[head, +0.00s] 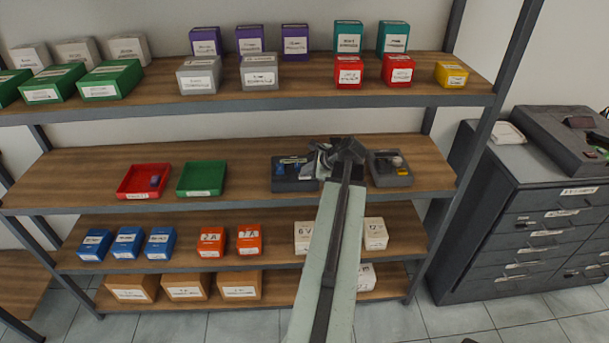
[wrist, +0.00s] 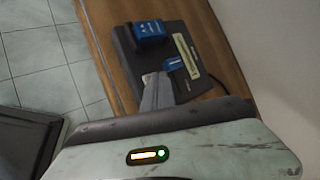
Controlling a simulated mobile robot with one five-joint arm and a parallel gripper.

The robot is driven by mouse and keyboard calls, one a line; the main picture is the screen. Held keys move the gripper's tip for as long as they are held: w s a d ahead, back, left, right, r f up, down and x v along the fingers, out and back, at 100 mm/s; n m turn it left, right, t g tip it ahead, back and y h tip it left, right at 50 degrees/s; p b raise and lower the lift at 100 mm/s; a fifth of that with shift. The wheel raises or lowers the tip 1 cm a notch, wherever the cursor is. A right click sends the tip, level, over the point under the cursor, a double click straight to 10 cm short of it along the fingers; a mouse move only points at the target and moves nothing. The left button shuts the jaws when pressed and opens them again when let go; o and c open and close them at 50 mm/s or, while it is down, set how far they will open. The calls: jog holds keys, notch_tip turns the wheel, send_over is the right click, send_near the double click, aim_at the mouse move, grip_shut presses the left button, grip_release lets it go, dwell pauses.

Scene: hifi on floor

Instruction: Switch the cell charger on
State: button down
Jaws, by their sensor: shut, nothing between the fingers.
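The cell charger, a dark grey box (head: 295,184), stands on the middle shelf with a blue cell (head: 291,161) on top. In the wrist view the charger (wrist: 128,62) shows the blue cell block (wrist: 149,30), a smaller blue part (wrist: 173,64) and a pale label strip (wrist: 187,56). My gripper (head: 314,166) is shut and empty at the charger's right side. In the wrist view its fingertips (wrist: 151,79) are close to the smaller blue part. I cannot tell whether they touch it. No switch can be made out clearly; the fingers hide part of the top.
A second dark grey tray (head: 391,178) with small items stands right of my gripper. A red tray (head: 143,190) and a green tray (head: 202,178) are to the left. The upper shelf (head: 150,100) with boxes is above. A dark drawer cabinet (head: 530,235) stands at the right.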

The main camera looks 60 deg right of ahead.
aim_at(307, 176)
jog(key=shift+r+p, duration=0.4)
jog(key=shift+r, duration=0.05)
notch_tip(307, 176, up, 6)
jog(key=p, duration=0.6)
